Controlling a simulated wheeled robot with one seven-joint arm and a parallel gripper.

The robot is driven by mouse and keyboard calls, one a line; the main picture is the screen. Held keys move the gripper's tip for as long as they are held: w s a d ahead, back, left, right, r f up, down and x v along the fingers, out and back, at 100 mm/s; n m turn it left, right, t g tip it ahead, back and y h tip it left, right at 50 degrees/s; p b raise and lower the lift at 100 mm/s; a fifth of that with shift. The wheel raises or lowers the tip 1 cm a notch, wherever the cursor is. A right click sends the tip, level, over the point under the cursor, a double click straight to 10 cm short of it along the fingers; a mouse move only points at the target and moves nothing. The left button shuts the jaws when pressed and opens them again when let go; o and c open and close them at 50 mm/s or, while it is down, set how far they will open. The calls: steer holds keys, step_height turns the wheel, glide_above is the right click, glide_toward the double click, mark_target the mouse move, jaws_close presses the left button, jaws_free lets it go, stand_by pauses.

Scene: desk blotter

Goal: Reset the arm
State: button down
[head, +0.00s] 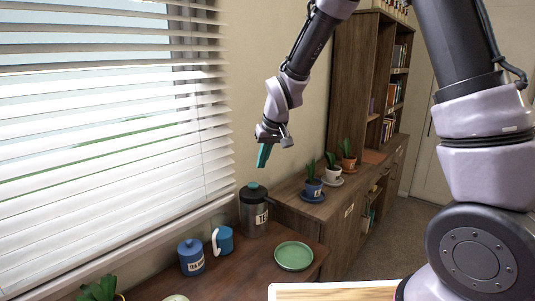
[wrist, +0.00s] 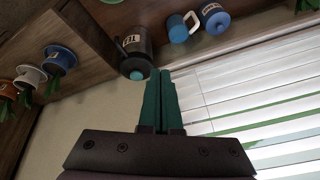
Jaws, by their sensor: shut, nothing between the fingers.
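My gripper (head: 263,156) hangs in the air above the dark tea canister (head: 254,212) in the head view, its teal fingers pointing down. In the wrist view the two fingers of my gripper (wrist: 160,80) lie together, shut, with nothing between them. The canister (wrist: 137,45) also shows there, beyond the fingertips and apart from them. My arm reaches in from the upper right in the head view.
A blue mug (head: 222,241), a blue labelled jar (head: 191,257) and a green plate (head: 294,256) stand on the wooden surface. Several potted plants on saucers (head: 313,190) line the cabinet. Window blinds (head: 110,120) are at the left, a bookshelf (head: 357,85) behind.

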steer(key=s+d+r+m+t, duration=0.1)
steer(key=s+d+r+m, duration=0.15)
steer(key=d+r, duration=0.55)
steer(key=s+d+r+m+t, duration=0.15)
steer(key=s+d+r, duration=0.25)
steer(key=d+r, duration=0.45)
steer(key=s+d+r+m+t, duration=0.1)
steer(key=s+d+r+m, duration=0.3)
steer(key=s+d, duration=0.6)
steer(key=s+r, duration=0.1)
steer(key=s, duration=0.3)
steer(key=shift+h, duration=0.4)
